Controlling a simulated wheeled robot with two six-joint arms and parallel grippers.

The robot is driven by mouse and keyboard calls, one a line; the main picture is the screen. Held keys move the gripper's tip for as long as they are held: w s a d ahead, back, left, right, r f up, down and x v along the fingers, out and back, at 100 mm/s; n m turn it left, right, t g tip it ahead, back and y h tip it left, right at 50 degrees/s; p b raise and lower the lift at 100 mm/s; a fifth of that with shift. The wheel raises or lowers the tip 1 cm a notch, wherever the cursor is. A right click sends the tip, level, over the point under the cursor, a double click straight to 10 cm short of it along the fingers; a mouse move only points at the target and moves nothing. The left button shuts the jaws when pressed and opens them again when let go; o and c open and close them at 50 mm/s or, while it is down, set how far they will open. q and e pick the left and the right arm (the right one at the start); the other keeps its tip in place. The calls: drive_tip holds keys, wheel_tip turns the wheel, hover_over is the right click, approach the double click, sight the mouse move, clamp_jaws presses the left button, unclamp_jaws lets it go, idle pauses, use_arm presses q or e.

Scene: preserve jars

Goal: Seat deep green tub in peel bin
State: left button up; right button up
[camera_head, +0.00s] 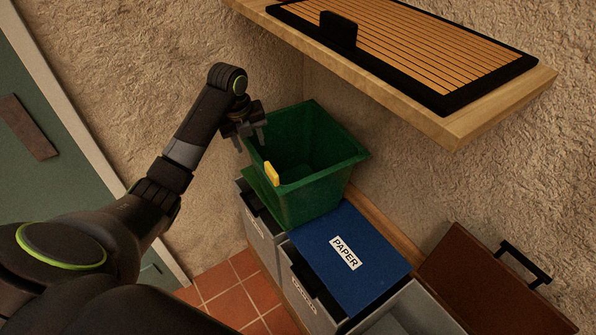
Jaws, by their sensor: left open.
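The deep green tub (318,196) is a square, open-topped, empty-looking bucket with a yellow tab (271,173) on its near rim. It is over the leftmost grey bin (263,229), beside the blue lid; I cannot tell how deep its base sits. A green panel (258,188) shows at the tub's left side, partly hidden by it. I cannot read a peel label on the leftmost bin. My left gripper (251,140) is open at the tub's left rim corner, and I cannot tell whether it touches. My right gripper is not in view.
A blue lid marked PAPER (371,261) covers the adjoining grey bin. An open grey bin (411,312) stands at the bottom, with a brown handled lid (490,284) to its right. A wooden shelf (462,130) with a slatted tray overhangs at upper right.

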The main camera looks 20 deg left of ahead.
sight(253, 152)
use_arm(q)
drive_tip(key=f, duration=0.5)
drive_tip(key=w+f+p, duration=0.1)
drive_tip(key=f, duration=0.1)
drive_tip(key=shift+d+f, duration=0.1)
drive_tip(key=shift+f, duration=0.05)
drive_tip(key=shift+c, duration=0.4)
